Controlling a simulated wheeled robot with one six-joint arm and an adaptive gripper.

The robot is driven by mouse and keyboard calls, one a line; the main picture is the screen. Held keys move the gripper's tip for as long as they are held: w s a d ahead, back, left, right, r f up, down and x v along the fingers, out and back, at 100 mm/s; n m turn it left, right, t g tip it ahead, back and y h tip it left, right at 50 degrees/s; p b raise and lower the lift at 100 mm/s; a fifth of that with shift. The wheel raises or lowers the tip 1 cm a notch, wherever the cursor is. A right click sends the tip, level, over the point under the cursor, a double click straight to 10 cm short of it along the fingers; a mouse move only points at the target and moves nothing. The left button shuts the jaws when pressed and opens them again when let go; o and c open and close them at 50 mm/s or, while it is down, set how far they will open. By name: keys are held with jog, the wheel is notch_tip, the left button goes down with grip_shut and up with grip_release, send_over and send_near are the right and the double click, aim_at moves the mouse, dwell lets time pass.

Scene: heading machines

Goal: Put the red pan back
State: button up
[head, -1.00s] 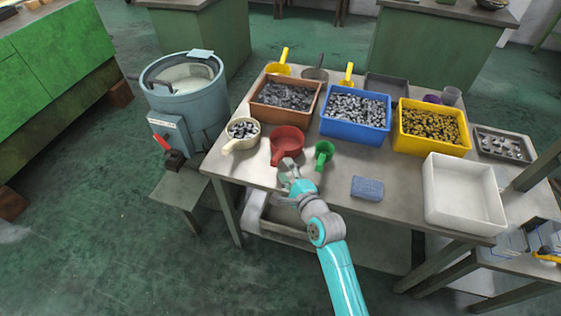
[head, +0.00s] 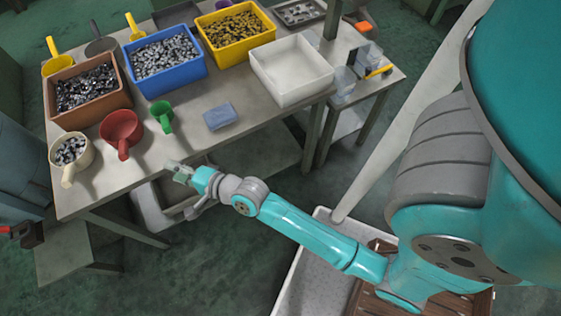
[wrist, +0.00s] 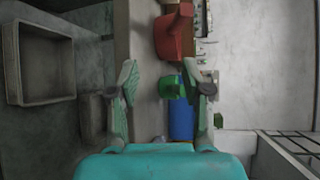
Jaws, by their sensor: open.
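The red pan (head: 121,127) sits on the table (head: 190,140) near its front edge, its handle pointing toward the front. It also shows in the wrist view (wrist: 174,36), ahead of the fingers and apart from them. My gripper (head: 176,166) is open and empty, just off the front edge of the table, to the right of and nearer than the pan. In the wrist view my gripper (wrist: 168,85) has its two fingers wide apart.
A cream pan (head: 68,150) with metal parts stands left of the red pan, a green cup (head: 162,114) right of it. Behind are brown (head: 64,112), blue (head: 180,83) and yellow (head: 250,40) bins.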

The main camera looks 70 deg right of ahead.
jog(key=s+f+n+h, duration=0.1)
jog(key=s+n, duration=0.8)
jog(key=s, duration=1.2)
jog(key=s+r+n, duration=0.3)
jog(key=s+n, duration=0.2)
jog(key=s, duration=0.2)
jog(key=s+a+r+n+g, duration=0.1)
jog(key=s+r+n, duration=0.3)
jog(key=s, duration=0.3)
jog(key=shift+s+r+n, duration=0.15)
jog(key=shift+s+n, duration=0.15)
jog(key=shift+n, duration=0.2)
